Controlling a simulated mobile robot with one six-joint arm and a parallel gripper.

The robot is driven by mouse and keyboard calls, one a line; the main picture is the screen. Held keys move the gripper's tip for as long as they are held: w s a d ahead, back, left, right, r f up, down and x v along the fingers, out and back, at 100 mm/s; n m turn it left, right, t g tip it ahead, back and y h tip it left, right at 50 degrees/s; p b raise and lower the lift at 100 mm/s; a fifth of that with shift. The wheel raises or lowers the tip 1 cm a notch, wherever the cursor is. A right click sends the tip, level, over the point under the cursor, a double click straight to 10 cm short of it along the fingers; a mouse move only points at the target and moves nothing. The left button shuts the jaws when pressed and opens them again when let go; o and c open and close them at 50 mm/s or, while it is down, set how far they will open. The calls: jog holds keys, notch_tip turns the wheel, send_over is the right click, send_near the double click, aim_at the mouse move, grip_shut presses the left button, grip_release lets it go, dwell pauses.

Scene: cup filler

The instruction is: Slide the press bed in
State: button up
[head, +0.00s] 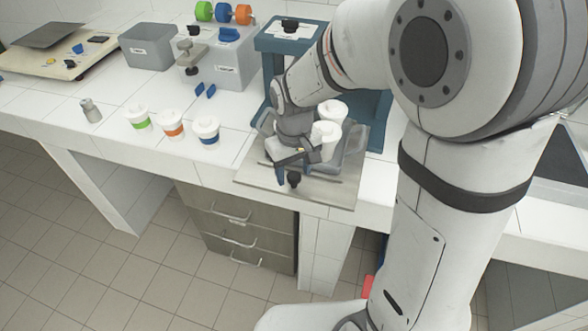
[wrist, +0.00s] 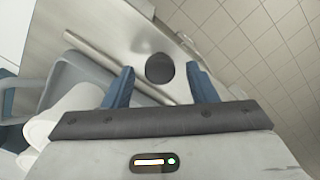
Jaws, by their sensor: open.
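The blue press (head: 272,50) stands on the bench, partly hidden by my arm. Its bed, a flat grey metal plate (head: 335,190), sticks out from the press toward the bench's front edge. A black knob (head: 294,179) stands on the bed near its front edge. It also shows in the wrist view (wrist: 160,68). My gripper (head: 290,168) is open above the bed, with its blue fingers on either side of the knob, apart from it as seen in the wrist view. A grey tray (head: 354,158) on the bed carries white cups (head: 325,140).
Three lidded white cups with green, orange and blue bands (head: 205,130) stand left of the bed. A small metal weight (head: 91,110), a grey bin (head: 147,46) and a dispenser with coloured rolls (head: 223,55) are further left. Drawers (head: 240,225) are below the bench.

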jog(key=shift+f, duration=0.25)
grip_shut()
dwell(0.4)
